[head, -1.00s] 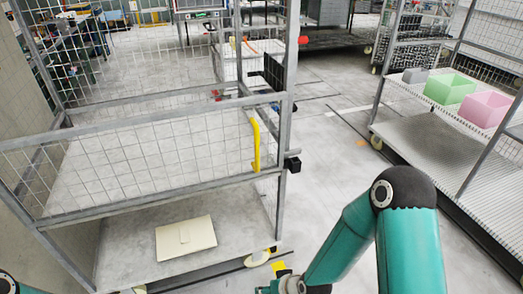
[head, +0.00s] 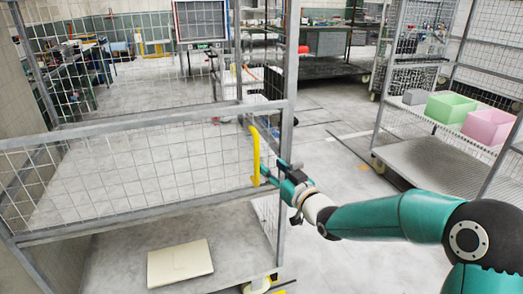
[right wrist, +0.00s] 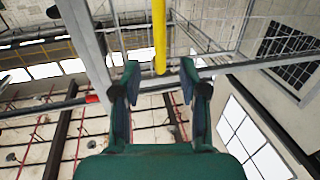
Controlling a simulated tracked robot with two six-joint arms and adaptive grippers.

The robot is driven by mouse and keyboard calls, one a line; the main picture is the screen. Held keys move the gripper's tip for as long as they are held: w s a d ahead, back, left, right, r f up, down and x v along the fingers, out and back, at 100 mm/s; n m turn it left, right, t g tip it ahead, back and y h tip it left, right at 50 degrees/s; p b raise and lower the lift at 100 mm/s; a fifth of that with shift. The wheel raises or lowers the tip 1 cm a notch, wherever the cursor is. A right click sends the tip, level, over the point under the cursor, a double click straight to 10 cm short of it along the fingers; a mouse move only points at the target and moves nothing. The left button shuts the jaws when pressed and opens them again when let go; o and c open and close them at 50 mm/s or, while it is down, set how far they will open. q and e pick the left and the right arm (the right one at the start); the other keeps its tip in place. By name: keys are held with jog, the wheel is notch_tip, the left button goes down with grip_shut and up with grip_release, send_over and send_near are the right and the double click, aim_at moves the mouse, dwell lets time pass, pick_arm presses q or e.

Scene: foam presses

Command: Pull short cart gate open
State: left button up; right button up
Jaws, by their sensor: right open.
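The short cart gate (head: 140,111) is a low grey-framed wire mesh panel across the front of the cart at left in the head view. It appears closed across the cart front. A yellow upright handle (head: 254,150) is at its right end. It also shows as a yellow bar (right wrist: 159,30) in the right wrist view. My right gripper (head: 265,174) is beside the lower part of the handle. In the wrist view the open fingers (right wrist: 159,70) stand on either side of the bar's lower end, with gaps on both sides. My left gripper is out of view.
A flat beige box (head: 180,264) lies on the cart's lower deck. The grey cart post (head: 287,120) stands close to my right gripper. Floor between the carts is clear.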

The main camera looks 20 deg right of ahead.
aim_at(258, 155)
jog(key=p+x, duration=0.2)
jog(key=x, duration=0.7)
jog(key=shift+w+a, duration=0.1)
jog(key=shift+w, duration=0.2)
grip_shut()
